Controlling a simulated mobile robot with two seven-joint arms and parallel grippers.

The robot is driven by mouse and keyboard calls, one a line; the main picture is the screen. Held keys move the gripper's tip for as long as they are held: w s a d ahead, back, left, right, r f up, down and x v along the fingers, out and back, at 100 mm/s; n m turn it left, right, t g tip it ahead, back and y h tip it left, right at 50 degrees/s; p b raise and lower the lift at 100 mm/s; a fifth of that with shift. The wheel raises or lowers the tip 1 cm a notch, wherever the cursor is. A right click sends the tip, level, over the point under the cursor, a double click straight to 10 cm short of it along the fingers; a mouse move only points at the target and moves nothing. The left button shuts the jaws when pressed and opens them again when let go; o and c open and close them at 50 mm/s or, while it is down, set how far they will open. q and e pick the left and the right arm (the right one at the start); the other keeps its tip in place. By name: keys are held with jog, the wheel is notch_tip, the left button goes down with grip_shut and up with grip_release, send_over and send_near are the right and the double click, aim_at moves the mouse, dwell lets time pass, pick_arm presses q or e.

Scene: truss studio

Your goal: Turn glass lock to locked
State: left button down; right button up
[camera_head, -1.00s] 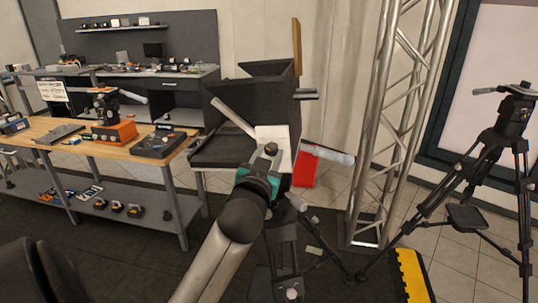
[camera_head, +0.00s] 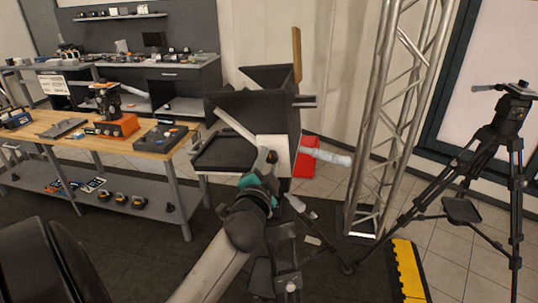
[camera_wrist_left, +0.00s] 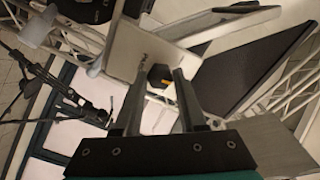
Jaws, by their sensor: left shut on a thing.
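The black hooded rig (camera_head: 250,112) stands in the middle of the head view, with a pale plate (camera_head: 281,148) on its near side. My left gripper (camera_head: 264,160) is at that plate, mostly hidden by its own wrist. In the left wrist view the plate (camera_wrist_left: 135,50) lies behind the two fingers, and a small dark knob (camera_wrist_left: 160,75) with a yellow mark below it shows between the fingertips. I take this knob for the glass lock. The left gripper is shut on it. The knob is hidden in the head view. My right gripper is not in view.
A wooden workbench (camera_head: 85,139) with gear stands at left. A black tripod (camera_head: 507,118) is at far right. A yellow-edged ramp (camera_head: 410,275) lies on the floor.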

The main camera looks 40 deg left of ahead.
pick_arm(q)
jog(key=m+p, duration=0.1)
jog(key=m, duration=0.1)
jog(key=m+p, duration=0.1)
jog(key=m, duration=0.1)
jog(key=shift+r+m, duration=0.2)
jog(key=shift+m, duration=0.2)
jog(key=shift+m+p, duration=1.35)
jog(key=shift+m, duration=1.15)
jog(key=shift+c, duration=2.3)
grip_release()
jog(key=shift+f, duration=0.1)
jog(key=b+v, duration=0.3)
jog(key=v, duration=1.2)
jog(key=shift+b, duration=0.4)
